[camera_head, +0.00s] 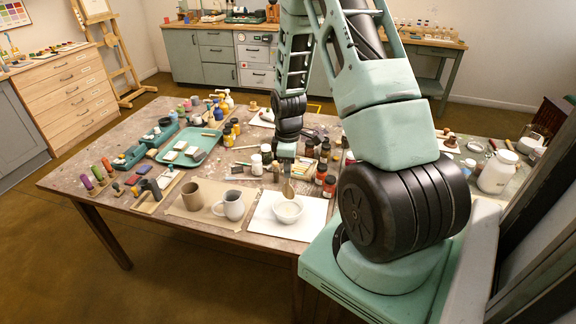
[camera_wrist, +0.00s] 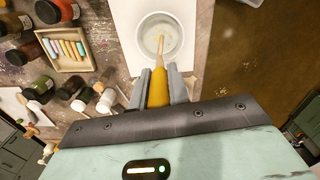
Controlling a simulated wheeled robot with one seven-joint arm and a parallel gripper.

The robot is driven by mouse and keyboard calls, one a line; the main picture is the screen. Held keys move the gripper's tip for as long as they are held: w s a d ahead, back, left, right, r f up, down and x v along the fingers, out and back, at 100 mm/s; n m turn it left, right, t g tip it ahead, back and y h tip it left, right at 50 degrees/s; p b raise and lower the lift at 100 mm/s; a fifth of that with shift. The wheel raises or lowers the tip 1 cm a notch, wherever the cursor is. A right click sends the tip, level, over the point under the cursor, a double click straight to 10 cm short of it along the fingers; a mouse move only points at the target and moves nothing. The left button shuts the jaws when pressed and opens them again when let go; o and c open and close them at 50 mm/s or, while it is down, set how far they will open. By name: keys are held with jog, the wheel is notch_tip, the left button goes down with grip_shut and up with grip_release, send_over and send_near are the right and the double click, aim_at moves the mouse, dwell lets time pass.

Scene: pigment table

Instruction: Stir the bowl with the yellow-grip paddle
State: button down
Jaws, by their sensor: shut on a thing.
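The bowl (camera_head: 287,210) is white and stands on a white sheet (camera_head: 262,218) near the front edge of the table. In the wrist view the bowl (camera_wrist: 160,36) shows from above, with pale contents. My gripper (camera_wrist: 158,86) is shut on the yellow grip of the paddle (camera_wrist: 158,90). The paddle's wooden shaft points at the bowl, and its end overlaps the bowl's inside in the wrist view. In the head view a wooden paddle end (camera_head: 288,190) shows just above the bowl's far rim. I cannot tell whether it touches the contents.
A wooden box of coloured sticks (camera_wrist: 66,48) and several brushes lie near the jars. The table's front edge is close.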

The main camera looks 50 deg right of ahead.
aim_at(288, 184)
jog(key=shift+f+b, duration=2.3)
jog(key=shift+f, duration=1.3)
